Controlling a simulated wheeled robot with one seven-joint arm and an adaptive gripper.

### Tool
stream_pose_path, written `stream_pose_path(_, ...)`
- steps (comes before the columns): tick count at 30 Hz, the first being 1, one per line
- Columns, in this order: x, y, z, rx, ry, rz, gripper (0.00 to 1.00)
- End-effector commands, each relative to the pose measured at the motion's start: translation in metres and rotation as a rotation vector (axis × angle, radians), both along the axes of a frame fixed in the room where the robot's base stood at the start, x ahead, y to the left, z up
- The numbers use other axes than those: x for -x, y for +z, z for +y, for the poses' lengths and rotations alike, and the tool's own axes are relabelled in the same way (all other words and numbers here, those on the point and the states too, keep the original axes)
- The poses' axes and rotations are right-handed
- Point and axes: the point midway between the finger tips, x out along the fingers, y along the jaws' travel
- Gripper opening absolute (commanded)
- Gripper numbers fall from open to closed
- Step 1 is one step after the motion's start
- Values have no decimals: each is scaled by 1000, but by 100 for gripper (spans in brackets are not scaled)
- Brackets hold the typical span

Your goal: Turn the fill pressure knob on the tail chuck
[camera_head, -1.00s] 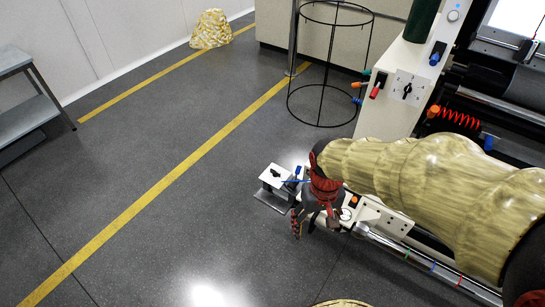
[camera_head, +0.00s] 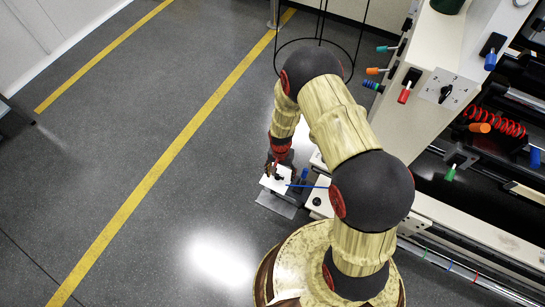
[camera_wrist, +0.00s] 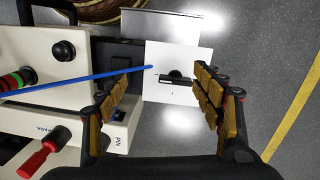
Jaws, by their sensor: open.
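A black pointer knob (camera_wrist: 175,78) sits on a square white plate (camera_wrist: 180,57) at the end of the tail unit. In the head view, the plate (camera_head: 268,184) stands at the middle, with its knob largely behind my fingers. My gripper (camera_wrist: 160,78) is open, its padded fingers on either side of the knob with gaps. It appears above the plate in the head view (camera_head: 276,169); exact height and contact cannot be told. A round black knob (camera_wrist: 64,51) is on the white housing (camera_wrist: 45,85) to the left. No label identifies either knob.
A blue rod (camera_wrist: 75,80) crosses the wrist view near the left finger. A red-handled lever (camera_wrist: 42,153) is at lower left there. In the head view, a switch panel (camera_head: 447,90) stands at right and a wire frame (camera_head: 321,22) at the back. Floor left is clear.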

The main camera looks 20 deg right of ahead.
Motion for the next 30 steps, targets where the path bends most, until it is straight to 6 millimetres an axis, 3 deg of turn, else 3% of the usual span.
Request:
stream_pose_path(2,-20,2,0,3,-48,-50,67)
stream_pose_path(6,-30,2,0,5,-123,-88,67)
stream_pose_path(11,-31,-6,0,6,-152,-90,67)
stream_pose_path(24,-31,-67,0,6,-150,-90,67)
stream_pose_path(30,-31,-76,0,7,-150,-91,67)
